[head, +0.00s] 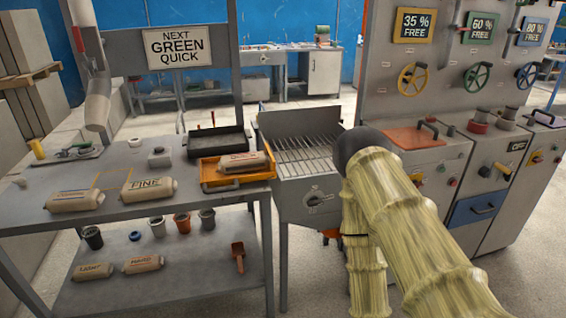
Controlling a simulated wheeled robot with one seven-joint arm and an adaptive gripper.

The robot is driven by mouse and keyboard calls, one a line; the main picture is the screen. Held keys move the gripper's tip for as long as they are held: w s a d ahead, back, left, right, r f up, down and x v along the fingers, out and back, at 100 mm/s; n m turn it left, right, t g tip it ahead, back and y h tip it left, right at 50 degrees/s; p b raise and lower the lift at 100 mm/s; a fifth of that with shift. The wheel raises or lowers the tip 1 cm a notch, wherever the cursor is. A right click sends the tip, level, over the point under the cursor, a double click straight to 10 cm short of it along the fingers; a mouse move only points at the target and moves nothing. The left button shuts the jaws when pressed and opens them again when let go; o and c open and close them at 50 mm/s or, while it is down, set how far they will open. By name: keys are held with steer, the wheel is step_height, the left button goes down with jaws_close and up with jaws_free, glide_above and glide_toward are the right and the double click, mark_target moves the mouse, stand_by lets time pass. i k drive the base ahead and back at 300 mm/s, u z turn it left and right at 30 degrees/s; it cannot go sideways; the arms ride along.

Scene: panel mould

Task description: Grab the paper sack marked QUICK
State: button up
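Several tan paper sacks are in the head view. One sack (242,162) with a small reddish label lies in an orange tray (222,186) at the right end of the table; its word is too small to read surely. A sack marked FINE (149,188) lies on the table, with another sack (75,201) to its left, its label unreadable. Two sacks lie on the lower shelf, a left one (92,272) and a right one (142,265), with hard-to-read labels. My arm in its pale yellow cover fills the right foreground. My gripper is not in view.
A sign (179,46) reads NEXT GREEN QUICK. A black tray (217,141) stands behind the orange one. Cups (182,222) and an orange scoop (238,256) are on the lower shelf. A metal grate station (300,155) and a control cabinet (480,190) stand right of the table.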

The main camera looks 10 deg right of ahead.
mark_target(231, 164)
steer(key=z, duration=1)
steer(key=i, duration=0.9)
steer(key=u, duration=1.1)
